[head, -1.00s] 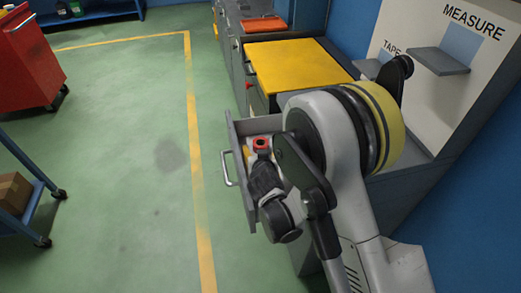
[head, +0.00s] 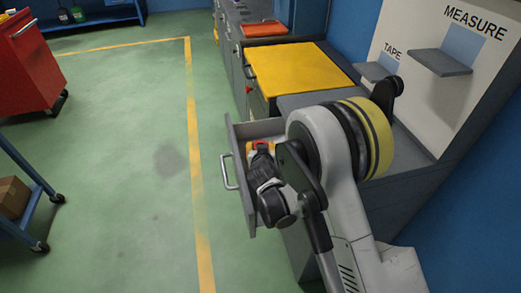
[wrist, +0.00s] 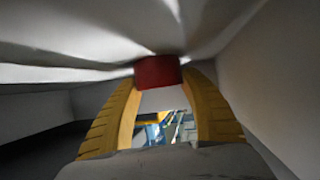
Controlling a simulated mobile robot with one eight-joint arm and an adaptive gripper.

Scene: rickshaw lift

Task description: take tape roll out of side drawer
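The side drawer (head: 240,167) is pulled out of the grey cabinet, with its metal handle on the left. A small red thing, apparently the tape roll (wrist: 158,72), sits between my fingertips in the wrist view and spans the space between them. My gripper (head: 260,146) is at the drawer, its yellow fingers partly hidden by my wrist in the head view. In the wrist view, the two fingers (wrist: 161,85) stand either side of the red thing. I cannot tell whether they press on it. My arm hides much of the drawer's inside.
A shelf marked TAPE (head: 376,71) and a shelf marked MEASURE (head: 440,62) are on the white board at right. A yellow-topped surface (head: 298,66) lies behind the drawer. The green floor at left is clear up to a red cabinet (head: 30,65) and a blue cart (head: 30,180).

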